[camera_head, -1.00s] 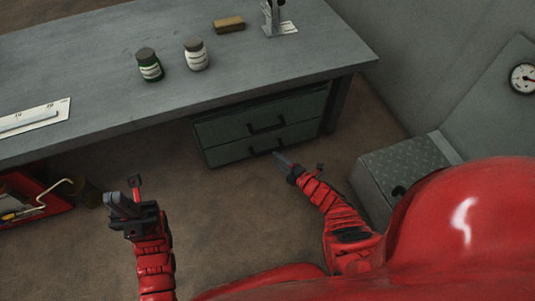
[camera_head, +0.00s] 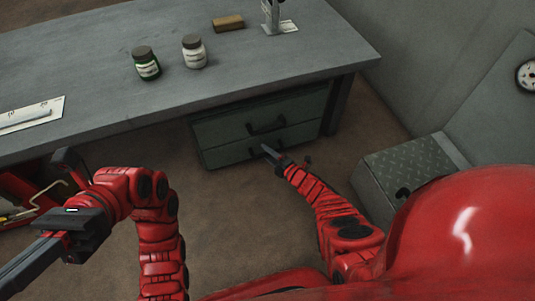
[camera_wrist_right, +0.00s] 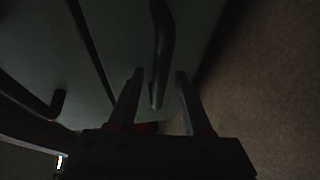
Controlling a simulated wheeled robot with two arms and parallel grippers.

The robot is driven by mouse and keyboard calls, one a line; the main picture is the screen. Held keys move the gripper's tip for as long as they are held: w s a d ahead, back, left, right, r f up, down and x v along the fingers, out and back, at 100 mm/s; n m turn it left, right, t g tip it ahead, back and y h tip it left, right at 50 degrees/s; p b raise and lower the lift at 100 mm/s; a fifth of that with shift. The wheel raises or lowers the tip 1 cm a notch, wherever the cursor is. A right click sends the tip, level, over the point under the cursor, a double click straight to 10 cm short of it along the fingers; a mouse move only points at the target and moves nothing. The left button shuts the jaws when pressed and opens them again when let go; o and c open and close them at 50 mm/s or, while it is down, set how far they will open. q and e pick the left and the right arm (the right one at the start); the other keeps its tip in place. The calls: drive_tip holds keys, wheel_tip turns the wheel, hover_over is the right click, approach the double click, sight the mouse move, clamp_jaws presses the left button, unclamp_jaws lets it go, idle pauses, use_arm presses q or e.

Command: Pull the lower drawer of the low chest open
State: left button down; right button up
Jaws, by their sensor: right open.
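The low chest (camera_head: 208,127) stands under the workbench, with two grey-green drawers that look shut. The lower drawer (camera_head: 229,155) has a dark bar handle, partly covered by my right gripper (camera_head: 267,150) in the head view. In the right wrist view my right gripper (camera_wrist_right: 159,76) is open, and the lower handle (camera_wrist_right: 161,45) reaches between its two fingertips without being clamped. The upper handle (camera_wrist_right: 52,104) is off to the left there. My left gripper (camera_head: 35,262) is at the lower left, away from the chest, pointing down-left; its jaw opening is unclear.
The workbench (camera_head: 110,75) overhangs the chest and carries two jars, a brown block and a metal stand. A grey box with a tread-plate lid (camera_head: 400,168) stands right of my right arm. A red tray (camera_head: 18,188) is at left. Floor before the chest is clear.

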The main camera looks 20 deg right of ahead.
clamp_jaws()
idle(1.4)
